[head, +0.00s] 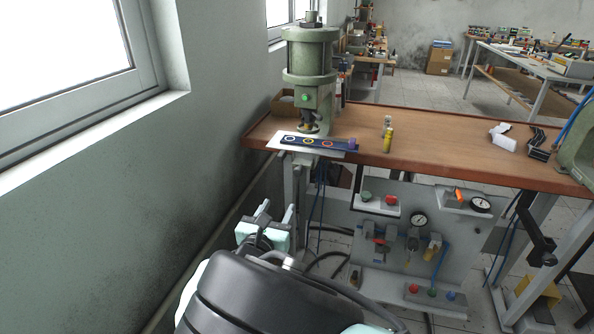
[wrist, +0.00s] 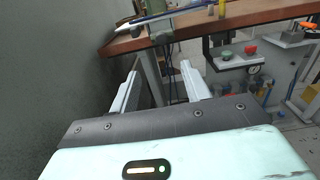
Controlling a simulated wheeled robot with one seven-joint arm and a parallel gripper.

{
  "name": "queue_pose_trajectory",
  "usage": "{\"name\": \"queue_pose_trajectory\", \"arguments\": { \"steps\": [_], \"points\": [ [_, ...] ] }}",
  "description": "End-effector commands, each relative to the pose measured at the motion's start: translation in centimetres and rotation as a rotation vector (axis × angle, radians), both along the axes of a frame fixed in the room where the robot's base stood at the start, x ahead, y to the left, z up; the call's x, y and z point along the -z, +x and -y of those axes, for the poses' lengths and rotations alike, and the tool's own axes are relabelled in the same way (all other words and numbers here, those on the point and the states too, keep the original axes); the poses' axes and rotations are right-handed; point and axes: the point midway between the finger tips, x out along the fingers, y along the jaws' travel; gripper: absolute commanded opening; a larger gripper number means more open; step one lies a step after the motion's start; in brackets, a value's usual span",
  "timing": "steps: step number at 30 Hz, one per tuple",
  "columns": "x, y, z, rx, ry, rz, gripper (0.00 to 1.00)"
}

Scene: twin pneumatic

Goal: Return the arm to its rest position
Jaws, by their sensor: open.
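My gripper (head: 275,220) is in the lower middle of the head view, low in front of the workbench and below its top. In the wrist view my gripper (wrist: 160,85) shows two pale fingers standing well apart with nothing between them. It is open and empty, and touches nothing that I can see. My dark arm link fills the bottom of the head view and hides part of the floor.
A wooden workbench (head: 450,163) carries a green press (head: 309,70), a dark strip with coloured rings (head: 310,143) and a yellow cylinder (head: 387,140). A control panel (head: 400,240) hangs below it. The grey wall (head: 90,240) is close on the left.

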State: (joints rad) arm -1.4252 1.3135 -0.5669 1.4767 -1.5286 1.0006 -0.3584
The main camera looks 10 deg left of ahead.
Motion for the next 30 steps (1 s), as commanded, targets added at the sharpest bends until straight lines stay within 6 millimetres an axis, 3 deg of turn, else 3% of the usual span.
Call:
{"name": "queue_pose_trajectory", "arguments": {
  "steps": [2, 5, 8, 11, 15, 18, 30],
  "points": [
    [-0.1, 0.2, 0.5, 0.016, 0.012, -0.009, 0.47],
    [-0.4, 0.7, 3.3, 0.107, 0.086, -0.064, 0.47],
    [-0.5, 0.7, 7.9, 0.269, 0.222, -0.162, 0.47],
    [-0.6, -0.6, 12.8, 0.465, 0.397, -0.274, 0.47],
    [-1.2, -4.1, 17.7, 0.718, 0.641, -0.411, 0.47],
    [-2.2, -7.3, 20.1, 0.886, 0.812, -0.492, 0.47],
    [-9.3, -21.1, 24.8, 1.434, 1.437, -0.655, 0.47]
  ]
}}
